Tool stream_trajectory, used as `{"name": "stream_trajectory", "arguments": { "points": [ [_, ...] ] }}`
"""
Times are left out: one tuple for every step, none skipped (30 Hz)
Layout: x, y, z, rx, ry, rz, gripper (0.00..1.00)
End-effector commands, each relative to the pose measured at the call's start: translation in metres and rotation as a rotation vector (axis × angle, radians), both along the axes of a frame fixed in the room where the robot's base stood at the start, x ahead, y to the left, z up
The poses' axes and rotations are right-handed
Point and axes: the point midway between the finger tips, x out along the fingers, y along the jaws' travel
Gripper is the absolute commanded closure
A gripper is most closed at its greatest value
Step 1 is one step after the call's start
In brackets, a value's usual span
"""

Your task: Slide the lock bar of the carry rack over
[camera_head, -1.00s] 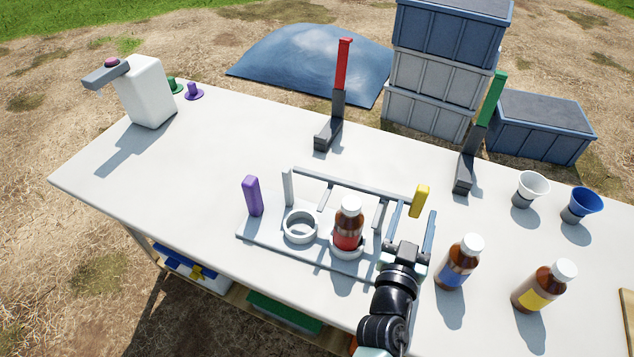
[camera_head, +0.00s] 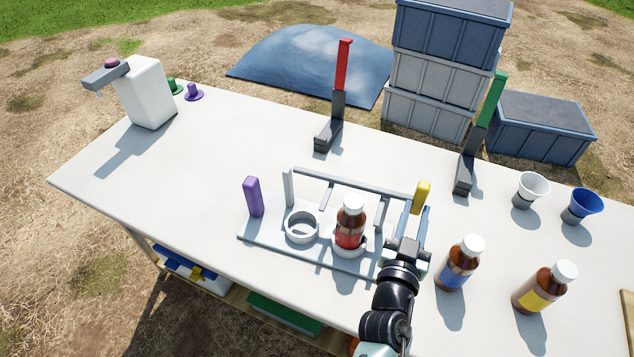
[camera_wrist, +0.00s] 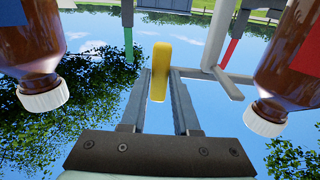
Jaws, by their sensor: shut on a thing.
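The carry rack (camera_head: 268,237) is a pale grey plate on the table with two ring holders. Its left ring (camera_head: 301,227) is empty; a brown bottle with a red label (camera_head: 350,228) stands upright in the other. The grey lock bar (camera_head: 345,181) runs along the far side on posts, with a yellow handle (camera_head: 421,196) at its right end. A purple post (camera_head: 252,197) stands at the rack's left end. My gripper (camera_head: 416,214) is shut on the yellow handle. In the wrist view, the yellow handle (camera_wrist: 159,68) stands between the fingers (camera_wrist: 160,85).
Bottles with a blue label (camera_head: 454,273) and a yellow label (camera_head: 533,297) stand close to the right of my gripper. Stands with red (camera_head: 343,65) and green (camera_head: 492,100) tops are behind the rack.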

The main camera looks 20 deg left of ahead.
Motion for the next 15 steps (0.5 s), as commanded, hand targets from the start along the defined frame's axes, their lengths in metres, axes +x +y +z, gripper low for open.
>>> {"name": "stream_trajectory", "arguments": {
  "points": [
    [0.0, -0.001, 0.001, 0.0, 0.0, 0.0, 1.0],
    [0.0, -0.002, 0.002, 0.0, 0.0, 0.0, 1.0],
    [0.001, -0.004, 0.003, 0.0, -0.001, -0.001, 1.0],
    [0.001, -0.007, 0.003, 0.0, 0.0, -0.002, 1.0],
    [0.001, -0.009, 0.003, 0.0, 0.001, -0.003, 1.0],
    [0.001, -0.012, 0.004, -0.001, 0.0, -0.002, 1.0],
    [0.001, -0.013, 0.003, -0.001, 0.0, -0.001, 1.0],
    [0.001, -0.013, 0.002, -0.001, 0.0, -0.001, 1.0],
    [0.001, -0.013, 0.001, 0.0, -0.001, 0.0, 1.0],
    [0.001, -0.013, 0.001, 0.0, -0.001, 0.0, 1.0],
    [0.001, -0.013, 0.001, 0.0, -0.001, 0.0, 1.0],
    [0.001, -0.013, 0.001, 0.0, -0.001, 0.0, 1.0],
    [0.001, -0.013, 0.001, 0.0, -0.001, 0.0, 1.0],
    [0.001, -0.013, 0.001, 0.0, -0.001, 0.0, 1.0],
    [0.001, -0.014, 0.002, 0.0, -0.001, -0.001, 1.0]
  ]
}}
